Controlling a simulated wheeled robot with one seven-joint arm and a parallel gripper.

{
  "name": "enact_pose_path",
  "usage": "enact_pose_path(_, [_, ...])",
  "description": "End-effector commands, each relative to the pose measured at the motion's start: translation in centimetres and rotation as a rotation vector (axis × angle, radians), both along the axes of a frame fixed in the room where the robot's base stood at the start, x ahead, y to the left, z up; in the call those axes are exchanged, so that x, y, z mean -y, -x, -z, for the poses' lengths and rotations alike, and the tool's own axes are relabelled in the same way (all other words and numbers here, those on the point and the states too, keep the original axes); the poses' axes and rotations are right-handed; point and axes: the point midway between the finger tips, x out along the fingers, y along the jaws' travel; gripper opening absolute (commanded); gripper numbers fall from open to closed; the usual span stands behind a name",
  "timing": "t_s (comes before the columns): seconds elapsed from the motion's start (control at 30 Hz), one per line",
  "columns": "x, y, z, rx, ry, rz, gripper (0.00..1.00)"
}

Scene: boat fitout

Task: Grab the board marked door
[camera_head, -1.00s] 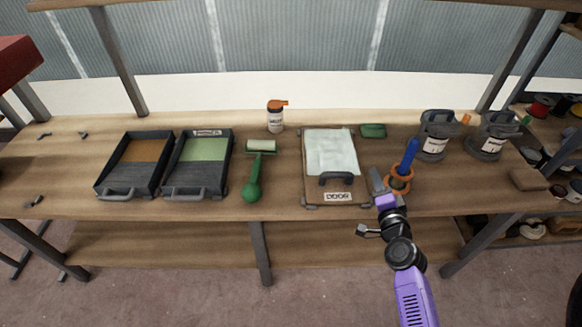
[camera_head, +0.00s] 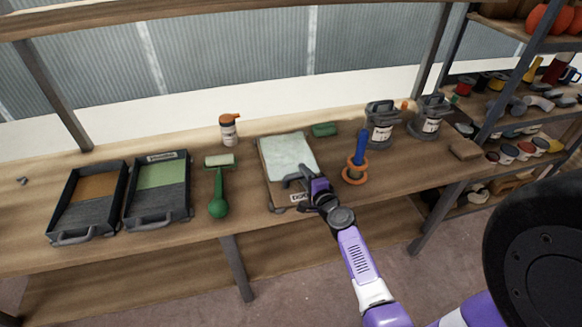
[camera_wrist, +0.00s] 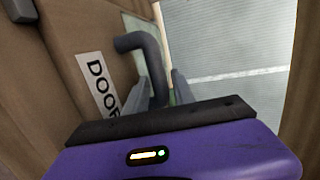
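The board marked DOOR (camera_head: 268,168) lies flat on the bench, with a pale sheet on its upper part and a dark handle (camera_head: 290,182) near its front edge. My gripper (camera_head: 309,174) is at the handle, low over the board. In the wrist view, the handle (camera_wrist: 152,62) stands between my two grey fingers (camera_wrist: 160,92), which are apart with a small gap showing beside it. The DOOR label (camera_wrist: 98,86) is left of the fingers. Part of the label is hidden behind my gripper in the head view.
A blue peg with orange rings (camera_head: 356,165) stands right of the board. A green roller (camera_head: 219,190) and two paint trays (camera_head: 85,238) lie left. A bottle (camera_head: 229,132), a green block (camera_head: 325,129) and two grey canisters (camera_head: 380,122) stand behind.

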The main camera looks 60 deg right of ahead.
Motion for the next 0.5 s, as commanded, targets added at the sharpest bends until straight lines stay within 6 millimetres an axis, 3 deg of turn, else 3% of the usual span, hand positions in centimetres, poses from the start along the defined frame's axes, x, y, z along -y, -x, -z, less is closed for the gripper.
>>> enact_pose_path(0.3, [0.35, -0.39, 0.12, -0.001, 0.0, 0.0, 0.31])
enact_pose_path(0.43, [0.33, -0.38, 0.13, -0.001, 0.0, 0.0, 0.05])
enact_pose_path(0.5, [0.33, -0.38, 0.13, -0.001, 0.0, 0.0, 0.0])
